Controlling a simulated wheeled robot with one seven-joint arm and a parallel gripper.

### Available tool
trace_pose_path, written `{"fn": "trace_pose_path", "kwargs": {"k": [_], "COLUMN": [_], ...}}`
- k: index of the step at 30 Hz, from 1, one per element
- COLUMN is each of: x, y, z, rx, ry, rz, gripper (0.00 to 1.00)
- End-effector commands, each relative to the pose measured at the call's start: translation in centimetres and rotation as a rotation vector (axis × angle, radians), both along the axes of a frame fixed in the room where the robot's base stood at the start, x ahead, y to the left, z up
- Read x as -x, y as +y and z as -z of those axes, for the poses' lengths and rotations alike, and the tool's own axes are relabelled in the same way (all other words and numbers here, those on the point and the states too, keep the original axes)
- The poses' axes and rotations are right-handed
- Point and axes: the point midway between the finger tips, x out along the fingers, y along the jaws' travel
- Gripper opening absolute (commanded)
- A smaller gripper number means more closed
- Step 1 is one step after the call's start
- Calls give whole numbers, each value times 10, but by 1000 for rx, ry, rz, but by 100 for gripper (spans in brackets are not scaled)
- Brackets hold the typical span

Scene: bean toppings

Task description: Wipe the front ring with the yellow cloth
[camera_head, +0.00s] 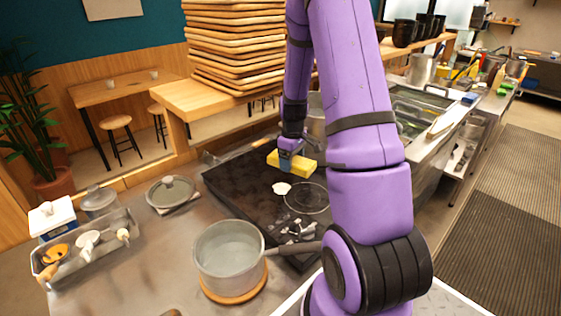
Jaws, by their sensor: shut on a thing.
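My gripper (287,160) is shut on the yellow cloth (304,166), which looks like a thick block. The cloth is over the rear part of the black cooktop (232,182); I cannot tell whether it touches the surface. The front ring (308,198) is a thin circle on the cooktop, nearer to me than the cloth and apart from it. A whitish patch (282,188) lies at the ring's left edge. My arm hides the cooktop's right side.
A grey saucepan (228,260) stands on a round wooden trivet (234,295) in front of the cooktop, its handle pointing right. A lid (170,191) and a utensil tray (90,262) are at left. Stacked wooden boards (235,45) rise behind. Bare counter lies between lid and saucepan.

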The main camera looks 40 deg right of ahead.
Motion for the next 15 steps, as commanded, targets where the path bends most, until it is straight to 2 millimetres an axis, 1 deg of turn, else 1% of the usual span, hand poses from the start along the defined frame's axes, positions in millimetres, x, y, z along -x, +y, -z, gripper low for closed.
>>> {"fn": "trace_pose_path", "kwargs": {"k": [5,15], "x": [0,0], "y": [0,0], "z": [11,44], "rx": [-2,-1], "ry": [1,1], "rz": [2,0], "gripper": [45,45]}}
